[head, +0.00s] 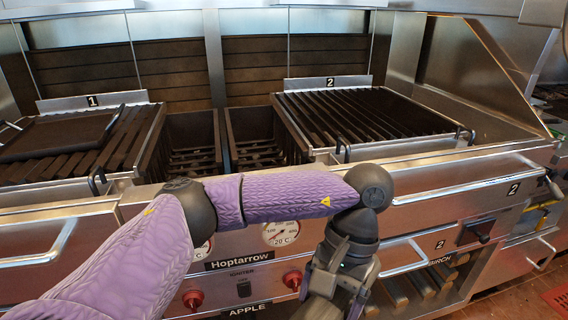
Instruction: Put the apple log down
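My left arm comes in from the left and bends down in front of the grill. My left gripper (338,288) points down at the bottom edge, between the APPLE label (250,309) and the BIRCH compartment. The compartment under the APPLE label is below the picture. My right gripper is not in view.
Several logs (425,286) lie in the BIRCH compartment at lower right. Grill 1 (130,138) carries a dark flat plate (57,136); grill 2 (365,112) is bare. Two dark bins (192,128) sit between them. Handles and red knobs (292,279) stick out of the front.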

